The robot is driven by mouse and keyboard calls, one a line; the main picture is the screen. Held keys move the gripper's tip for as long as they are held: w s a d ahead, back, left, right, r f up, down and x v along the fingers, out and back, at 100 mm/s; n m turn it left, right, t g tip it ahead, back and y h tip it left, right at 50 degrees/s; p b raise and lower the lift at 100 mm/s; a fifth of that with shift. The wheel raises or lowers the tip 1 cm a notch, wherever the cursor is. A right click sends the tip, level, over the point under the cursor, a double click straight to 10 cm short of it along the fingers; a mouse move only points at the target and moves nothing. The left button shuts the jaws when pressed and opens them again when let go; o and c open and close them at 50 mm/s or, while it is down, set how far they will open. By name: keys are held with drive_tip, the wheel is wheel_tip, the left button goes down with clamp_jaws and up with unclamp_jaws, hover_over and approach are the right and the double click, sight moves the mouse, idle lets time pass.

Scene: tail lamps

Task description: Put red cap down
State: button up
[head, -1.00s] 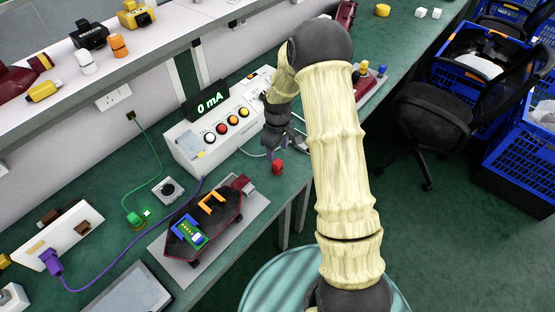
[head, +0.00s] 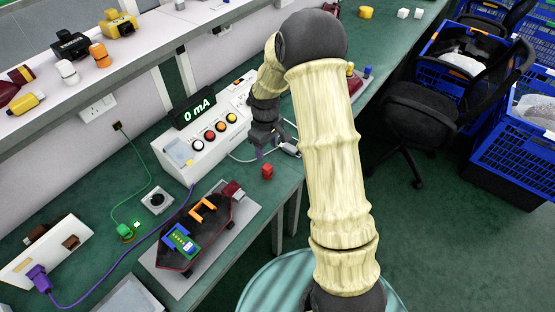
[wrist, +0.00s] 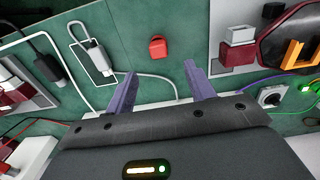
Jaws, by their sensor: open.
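The red cap (head: 267,171) stands on the green bench near its front edge. In the wrist view the red cap (wrist: 157,48) lies beyond the fingertips, roughly centred between them and apart from both. My gripper (head: 268,150) is open and empty, above and slightly behind the cap in the head view.
A white tester box (head: 205,140) reading 0 mA stands left of my gripper. White cables (wrist: 150,77) run near the fingers. A black chair (head: 430,115) stands right of the bench.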

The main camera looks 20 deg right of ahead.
drive_tip(key=s+r+m+t, duration=0.1)
drive_tip(key=s+r+m, duration=0.2)
drive_tip(key=s+r, duration=0.3)
drive_tip(key=s+r+m+t, duration=0.1)
drive_tip(key=s+r+m, duration=0.3)
drive_tip(key=s, duration=1)
wheel_tip(320, 180, up, 2)
drive_tip(key=shift+s+r, duration=0.1)
drive_tip(key=shift+s, duration=0.05)
wheel_tip(320, 180, up, 2)
drive_tip(key=shift+r+p, duration=0.1)
drive_tip(key=shift+p, duration=1.05)
